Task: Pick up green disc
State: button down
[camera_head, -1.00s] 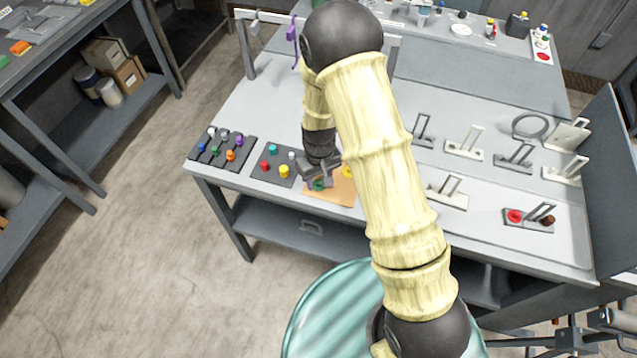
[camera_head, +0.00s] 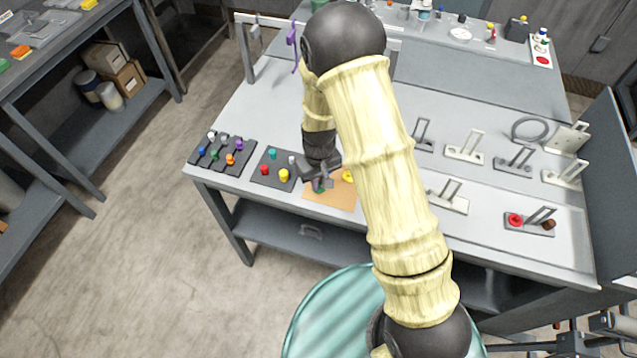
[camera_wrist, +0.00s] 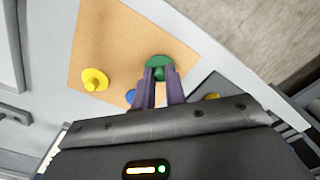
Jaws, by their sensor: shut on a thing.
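The green disc (camera_wrist: 159,62) shows in the wrist view between the fingertips of my gripper (camera_wrist: 160,76), which is shut on it. In the head view my gripper (camera_head: 322,184) is over the left part of an orange-tan board (camera_head: 330,200), and the green disc (camera_head: 319,189) shows just below the fingers. Whether the disc touches the board I cannot tell. A yellow disc with a knob (camera_wrist: 95,79) lies on the board to the left in the wrist view. A blue piece (camera_wrist: 130,96) is partly hidden beside the fingers.
Left of the board stands a dark tray (camera_head: 268,181) with red, teal, yellow and white pegs. Farther left is a dark slotted rack (camera_head: 205,163) with several coloured pegs. Several bracket fixtures, including a light one (camera_head: 450,203), stand to the right. The table's front edge is close by.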

notch_tip(320, 180, up, 9)
jog(key=b, duration=0.1)
jog(key=shift+b, duration=0.35)
dwell(0.5)
